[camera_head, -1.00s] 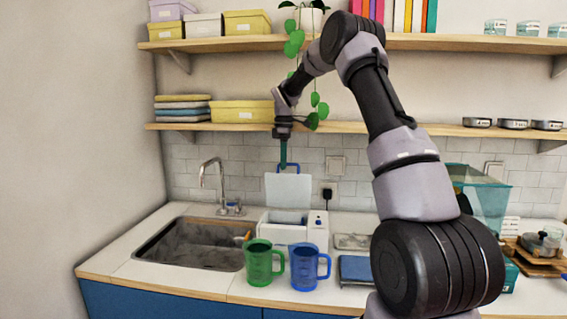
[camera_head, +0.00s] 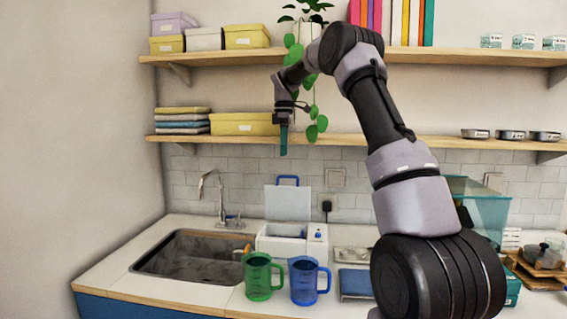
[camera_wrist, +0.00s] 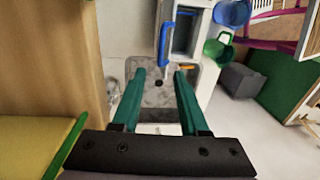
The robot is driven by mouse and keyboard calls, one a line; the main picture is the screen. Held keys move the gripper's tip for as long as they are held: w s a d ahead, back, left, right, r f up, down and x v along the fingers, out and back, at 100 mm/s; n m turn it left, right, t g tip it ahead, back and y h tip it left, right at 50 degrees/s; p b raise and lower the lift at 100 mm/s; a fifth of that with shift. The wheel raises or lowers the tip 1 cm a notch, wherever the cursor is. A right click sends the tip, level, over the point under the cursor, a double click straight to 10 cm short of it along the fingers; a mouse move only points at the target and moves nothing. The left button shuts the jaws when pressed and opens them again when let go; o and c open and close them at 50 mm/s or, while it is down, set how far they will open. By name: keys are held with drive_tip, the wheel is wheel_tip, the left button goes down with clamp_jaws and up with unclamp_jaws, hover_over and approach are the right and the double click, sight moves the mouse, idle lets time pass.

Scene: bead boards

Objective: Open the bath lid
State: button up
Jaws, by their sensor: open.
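The bath is a white box (camera_head: 280,244) on the counter to the right of the sink. Its pale grey lid (camera_head: 288,203) stands upright at the back, with a blue handle (camera_head: 288,180) on its top edge. My gripper (camera_head: 284,150) hangs above the lid, apart from the handle, near the lower shelf. In the wrist view my gripper (camera_wrist: 160,75) has two teal fingers spread apart with nothing between them.
A green mug (camera_head: 258,278) and a blue mug (camera_head: 304,281) stand in front of the bath. The sink (camera_head: 195,255) lies to the left. The lower shelf (camera_head: 360,140) and a trailing plant (camera_head: 312,110) are close to my gripper.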

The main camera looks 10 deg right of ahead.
drive_tip(key=shift+w+r, duration=0.1)
drive_tip(key=shift+r, duration=0.55)
